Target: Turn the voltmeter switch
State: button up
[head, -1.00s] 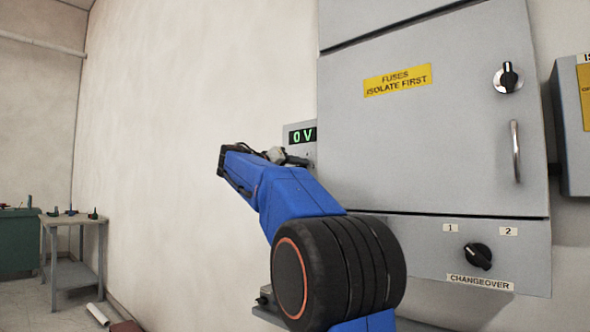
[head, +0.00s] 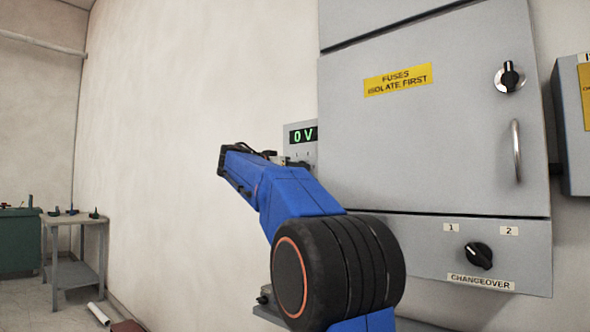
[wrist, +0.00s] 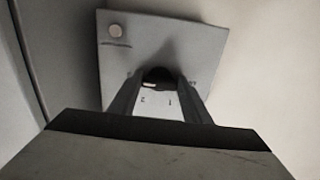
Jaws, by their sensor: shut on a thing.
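The voltmeter is a small grey box with a green "0 V" display (head: 303,135), on the wall left of the large cabinet in the head view. My blue arm hides its lower part there. In the wrist view its grey front plate (wrist: 205,52) appears tilted, with small marks "1" and "2" near the switch. The switch is a dark round knob (wrist: 158,74) with a pale mark. My gripper (wrist: 159,82) is shut on the knob, with one finger on each side. In the head view the fingers are hidden behind my arm.
The grey cabinet (head: 440,135) with a yellow fuse label, black knob and handle stands close on the right. Below it is a changeover switch (head: 478,256). Another grey box (head: 568,150) is at the far right. A small table (head: 73,222) stands far left.

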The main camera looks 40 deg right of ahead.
jog(key=shift+f, duration=0.1)
dwell(0.3)
jog(key=o, duration=1)
jog(key=shift+o, duration=0.2)
jog(key=shift+a, duration=0.1)
jog(key=s+a, duration=0.1)
jog(key=a, duration=1.6)
jog(key=shift+s, duration=0.15)
jog(key=shift+a, duration=0.1)
jog(key=s+a+f+n+t+y, duration=0.1)
jog(key=s+a+f+n+y, duration=0.4)
jog(key=f, duration=1.4)
jog(key=s+a+f+n+t+y, duration=0.1)
jog(key=s+a+f+n+y, duration=0.5)
jog(key=s+a+f, duration=0.5)
jog(key=s+a+f+n+t+y, duration=0.1)
jog(key=s+a+f+n+y, duration=0.5)
jog(key=f, duration=2)
jog(key=s+a+y, duration=0.1)
jog(key=s+a, duration=0.1)
jog(key=s, duration=0.4)
jog(key=shift+s+a+f+t, duration=0.2)
jog(key=shift+s+f+t, duration=0.1)
jog(key=shift+f, duration=0.1)
